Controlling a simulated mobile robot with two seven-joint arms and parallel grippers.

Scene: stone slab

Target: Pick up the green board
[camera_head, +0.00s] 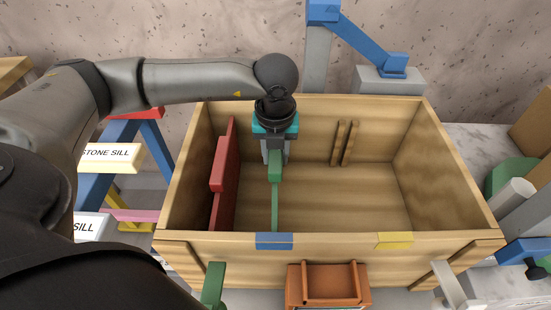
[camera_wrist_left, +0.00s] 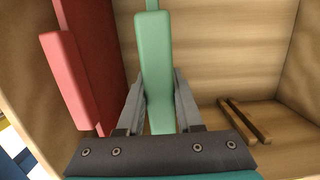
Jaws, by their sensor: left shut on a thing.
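The green board (camera_head: 275,190) stands on edge inside the wooden crate (camera_head: 330,243), left of its middle. It also shows in the left wrist view (camera_wrist_left: 155,65), running between the two fingers. My left gripper (camera_head: 275,158) reaches down into the crate from above and is shut on the board's upper part. In the left wrist view my left gripper (camera_wrist_left: 158,108) has a finger on each side of the board. The board's lower part shows in the head view; I cannot tell whether it touches the crate floor. My right gripper is not in view.
A red board (camera_head: 223,175) stands at the crate's left wall, close to the green one. Two thin wooden slats (camera_head: 344,143) are at the back wall. The crate's right half is clear. Blue and yellow marks (camera_head: 394,240) sit on the front rim.

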